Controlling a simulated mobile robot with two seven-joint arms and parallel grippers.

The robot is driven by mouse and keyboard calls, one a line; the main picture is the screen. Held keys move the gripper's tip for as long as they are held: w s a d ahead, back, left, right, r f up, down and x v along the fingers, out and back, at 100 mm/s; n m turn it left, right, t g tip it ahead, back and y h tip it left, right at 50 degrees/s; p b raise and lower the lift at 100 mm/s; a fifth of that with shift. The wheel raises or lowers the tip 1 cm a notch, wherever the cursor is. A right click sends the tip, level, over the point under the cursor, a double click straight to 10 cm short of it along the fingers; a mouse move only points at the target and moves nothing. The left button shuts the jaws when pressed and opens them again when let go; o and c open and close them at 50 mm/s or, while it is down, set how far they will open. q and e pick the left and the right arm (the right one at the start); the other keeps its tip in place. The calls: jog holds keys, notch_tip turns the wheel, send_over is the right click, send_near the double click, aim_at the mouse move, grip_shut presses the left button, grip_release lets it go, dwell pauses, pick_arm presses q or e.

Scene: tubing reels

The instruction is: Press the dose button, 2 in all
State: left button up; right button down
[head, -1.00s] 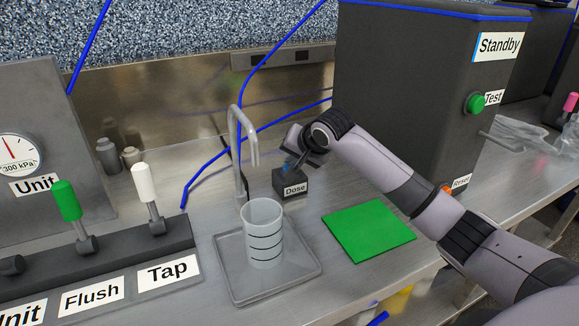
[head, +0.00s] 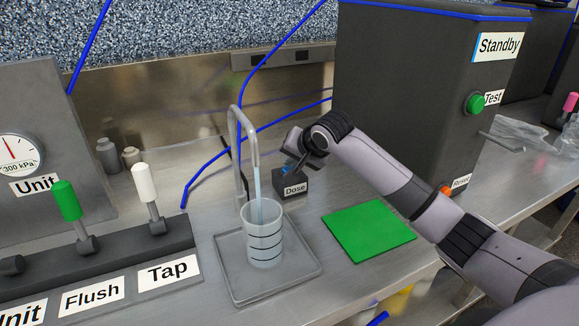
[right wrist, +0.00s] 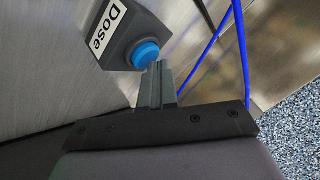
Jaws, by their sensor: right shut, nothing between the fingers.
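The dose button is a blue cap on a dark box labelled Dose (head: 293,186), behind and right of the beaker. In the right wrist view the blue button (right wrist: 146,54) shows beside the fingertips. My right gripper (head: 290,172) is shut and empty, its tips at the button; it also shows in the right wrist view (right wrist: 158,72). I cannot tell for sure whether the tips touch the cap. A thin stream of water (head: 258,190) runs from the grey spout (head: 236,112) into the clear marked beaker (head: 262,235). My left gripper is not in view.
The beaker stands on a grey tray (head: 238,290). A green mat (head: 368,231) lies to its right. Flush (head: 66,200) and Tap (head: 146,190) levers stand at left. A dark cabinet (head: 420,90) with a green Test button rises behind my right arm. Blue tubing crosses the back.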

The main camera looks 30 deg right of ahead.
jog(key=shift+r, duration=0.8)
jog(key=shift+r, duration=0.1)
jog(key=shift+r, duration=2.45)
dwell(0.5)
